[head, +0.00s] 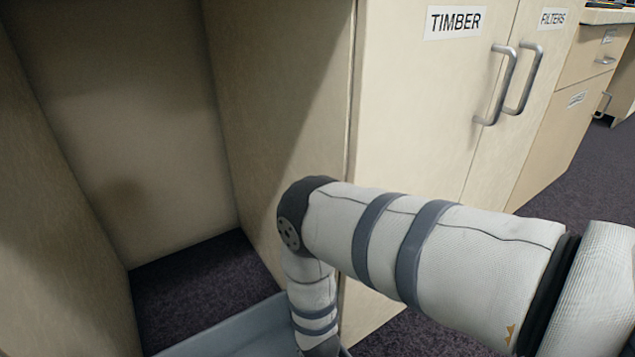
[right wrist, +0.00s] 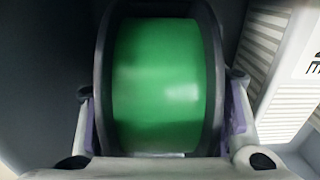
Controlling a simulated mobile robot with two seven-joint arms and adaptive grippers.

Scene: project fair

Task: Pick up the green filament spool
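The green filament spool (right wrist: 168,85) fills the middle of the right wrist view, with green filament wound between two dark flanges. My right gripper (right wrist: 165,125) has one purple-padded finger on each side of it. The pads appear to press against both flanges, with no gap showing. The lower part of the spool is hidden by the gripper body. In the head view my right arm bends downward, and its gripper and the spool are out of sight below the frame. My left gripper is not in view.
A grey-blue bin (head: 235,333) stands at the bottom of the head view, beside my right arm. Behind it is an open cabinet bay (head: 120,130). Cabinet doors labelled TIMBER (head: 430,95) stand close on the right. Dark carpet (head: 592,190) lies clear at far right.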

